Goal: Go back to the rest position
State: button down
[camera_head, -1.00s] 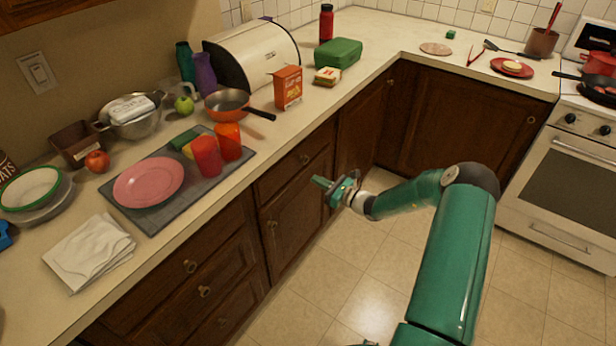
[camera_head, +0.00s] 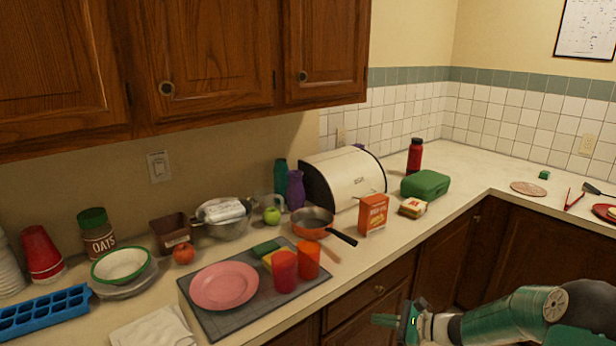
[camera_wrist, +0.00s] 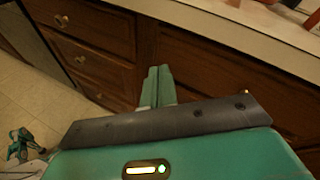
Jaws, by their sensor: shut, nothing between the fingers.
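My gripper (camera_head: 386,320) is at the bottom of the head view, in front of the wooden cabinet fronts and below the counter edge. It is empty and apart from everything on the counter. In the wrist view its green fingers (camera_wrist: 158,86) lie together, shut, with brown drawers and doors (camera_wrist: 105,45) beyond them. My green arm reaches in from the lower right of the head view.
The counter on the left holds a pink plate (camera_head: 224,286) on a grey mat, red and orange cups (camera_head: 284,271), a pan (camera_head: 312,222), an orange box (camera_head: 373,213), a green case (camera_head: 425,184) and a white bread bin (camera_head: 345,178).

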jog(key=s+a+r+n+g+h, duration=0.3)
jog(key=s+a+r+n+g, duration=0.1)
jog(key=s+a+r+n, duration=0.3)
jog(key=s+d+r+n+t+h, duration=0.1)
jog(key=s+r+n+h, duration=0.4)
jog(key=s+r, duration=0.3)
jog(key=s+d+r+n+t+h, duration=0.1)
jog(key=s+r+n+h, duration=0.3)
jog(key=s, duration=1.3)
notch_tip(320, 180, up, 4)
jog(key=n, duration=0.3)
jog(key=shift+r+n+h, duration=0.15)
jog(key=shift+n+h, duration=0.25)
